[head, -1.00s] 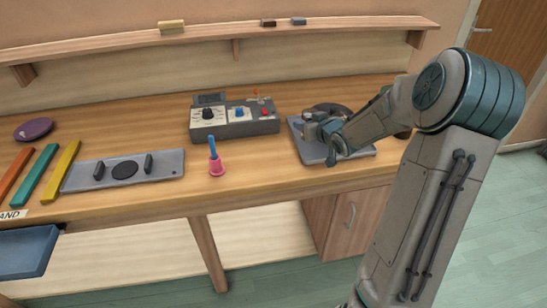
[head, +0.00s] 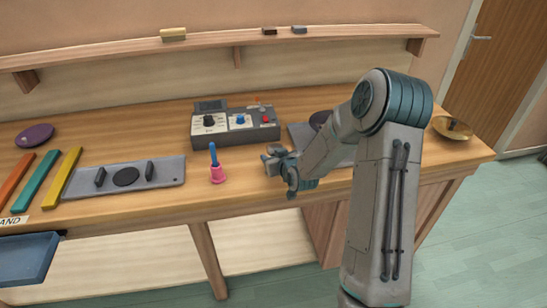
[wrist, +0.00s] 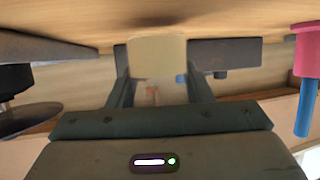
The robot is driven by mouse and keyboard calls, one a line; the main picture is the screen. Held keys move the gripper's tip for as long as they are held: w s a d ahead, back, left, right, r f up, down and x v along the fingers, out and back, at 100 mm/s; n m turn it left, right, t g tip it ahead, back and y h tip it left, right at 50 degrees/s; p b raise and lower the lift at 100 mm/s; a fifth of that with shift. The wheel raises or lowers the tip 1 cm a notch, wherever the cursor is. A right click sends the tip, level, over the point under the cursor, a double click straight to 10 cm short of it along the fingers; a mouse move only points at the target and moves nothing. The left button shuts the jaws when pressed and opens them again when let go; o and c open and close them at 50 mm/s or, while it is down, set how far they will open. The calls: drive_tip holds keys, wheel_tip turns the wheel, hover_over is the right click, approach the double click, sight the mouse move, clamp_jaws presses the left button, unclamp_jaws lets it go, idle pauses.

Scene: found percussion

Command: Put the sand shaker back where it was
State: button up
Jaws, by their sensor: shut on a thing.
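My gripper (head: 272,160) is over the front part of the bench, just right of the pink bell. In the wrist view its fingers (wrist: 158,85) are shut on a pale cream block-like thing (wrist: 157,55), which I take to be the sand shaker. In the head view the shaker cannot be made out behind my gripper. The wrist view looks upside down, with the bench top at its upper edge. A grey board (head: 300,131) lies to the right of my gripper, partly hidden by my arm.
A pink bell with a blue handle (head: 217,172) stands close by, also at right in the wrist view (wrist: 306,55). A grey control box (head: 236,124) stands behind.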

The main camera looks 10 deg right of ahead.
drive_tip(key=shift+f, duration=0.35)
drive_tip(key=shift+f, duration=0.2)
drive_tip(key=o, duration=1.1)
drive_tip(key=shift+r, duration=0.1)
